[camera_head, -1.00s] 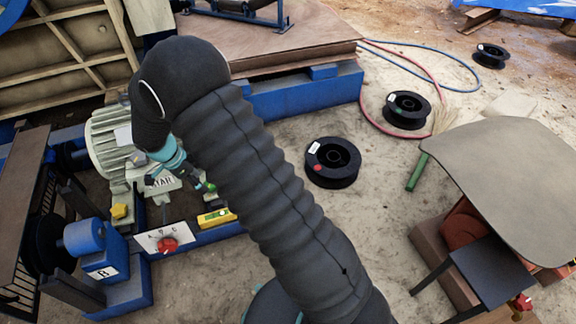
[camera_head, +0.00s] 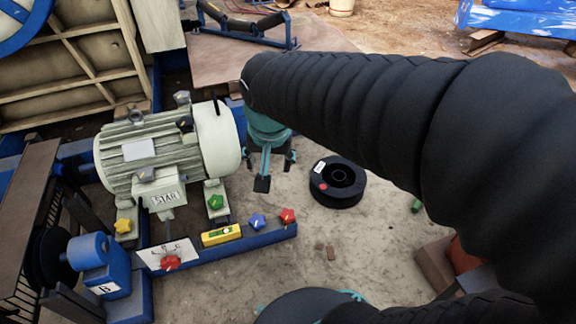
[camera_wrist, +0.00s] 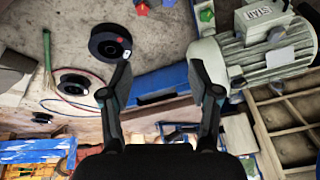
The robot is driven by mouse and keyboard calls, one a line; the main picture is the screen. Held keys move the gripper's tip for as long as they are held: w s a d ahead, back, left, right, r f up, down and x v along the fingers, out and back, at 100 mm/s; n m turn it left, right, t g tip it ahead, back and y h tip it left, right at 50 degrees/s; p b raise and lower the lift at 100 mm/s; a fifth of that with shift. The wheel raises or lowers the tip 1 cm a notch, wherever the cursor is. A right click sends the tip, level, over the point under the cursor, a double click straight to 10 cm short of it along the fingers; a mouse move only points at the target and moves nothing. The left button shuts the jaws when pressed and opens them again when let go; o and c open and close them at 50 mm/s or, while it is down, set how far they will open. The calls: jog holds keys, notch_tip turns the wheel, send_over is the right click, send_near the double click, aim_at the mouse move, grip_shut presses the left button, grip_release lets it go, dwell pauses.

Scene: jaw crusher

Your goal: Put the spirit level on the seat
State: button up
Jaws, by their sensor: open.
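The spirit level (camera_head: 221,235), yellow with a green vial, lies on the blue rail in front of the electric motor, between the red-knobbed plate and a blue knob. It does not show in the wrist view. My gripper (camera_head: 275,170) is open and empty, pointing down right of the motor, above and to the right of the level and apart from it. Both spread fingers show in the wrist view (camera_wrist: 161,95) with nothing between them. The seat does not show clearly now; my arm covers the right side of the head view.
The motor (camera_head: 165,150) stands close left of my gripper. Blue (camera_head: 257,221) and red (camera_head: 287,215) star knobs sit on the rail right of the level. A black spool (camera_head: 338,183) lies on the ground to the right. Sandy ground ahead of the rail is mostly clear.

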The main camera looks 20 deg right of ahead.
jog(key=s+d+r+n+t, duration=0.1)
jog(key=s+n, duration=0.3)
jog(key=s, duration=0.5)
jog(key=shift+s+d+r+n+t+y, duration=0.2)
jog(key=shift+s+d+n+t+y, duration=0.15)
jog(key=shift+d, duration=0.35)
dwell(1.6)
